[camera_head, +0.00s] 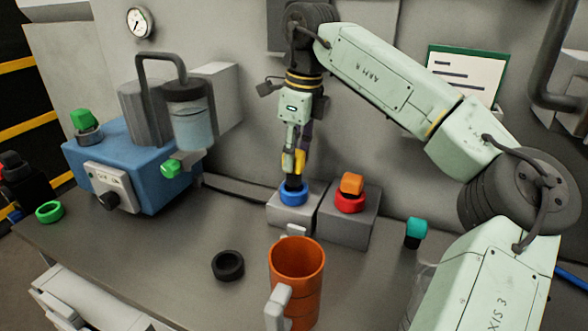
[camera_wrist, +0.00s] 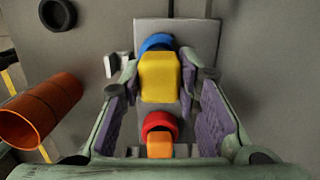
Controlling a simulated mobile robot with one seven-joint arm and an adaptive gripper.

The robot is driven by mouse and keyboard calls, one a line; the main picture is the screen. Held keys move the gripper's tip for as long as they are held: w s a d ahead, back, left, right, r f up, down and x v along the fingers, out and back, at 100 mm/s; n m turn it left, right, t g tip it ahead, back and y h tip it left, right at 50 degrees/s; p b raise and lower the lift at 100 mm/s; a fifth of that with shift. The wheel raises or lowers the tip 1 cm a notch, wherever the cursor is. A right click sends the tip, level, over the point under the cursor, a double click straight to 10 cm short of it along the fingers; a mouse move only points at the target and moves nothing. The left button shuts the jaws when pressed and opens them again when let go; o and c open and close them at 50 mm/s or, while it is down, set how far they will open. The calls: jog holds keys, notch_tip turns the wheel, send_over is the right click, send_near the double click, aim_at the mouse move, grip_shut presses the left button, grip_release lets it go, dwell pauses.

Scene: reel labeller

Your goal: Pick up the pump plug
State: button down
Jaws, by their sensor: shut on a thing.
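A yellow plug (camera_head: 299,160) with a dark lower end stands upright at the blue ring (camera_head: 293,195) on a grey block. My gripper (camera_head: 294,155) points down over it and is shut on the yellow plug, which also shows between the fingers in the wrist view (camera_wrist: 160,78). The plug's dark end meets the blue ring; I cannot tell how deep it sits. An orange plug (camera_head: 352,183) sits in a red ring (camera_head: 350,200) on the neighbouring block. Which plug is called the pump plug is not marked.
An orange cup (camera_head: 297,258) and a black ring (camera_head: 228,265) stand in front. A teal-capped plug (camera_head: 416,229) is at right. A wall rises close behind.

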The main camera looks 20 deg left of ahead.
jog(key=s+a+r+b, duration=0.15)
jog(key=s+b, duration=0.25)
jog(key=s, duration=1.1)
notch_tip(320, 180, up, 7)
jog(key=p, duration=0.6)
jog(key=shift+s+a, duration=0.4)
jog(key=shift+f, duration=0.15)
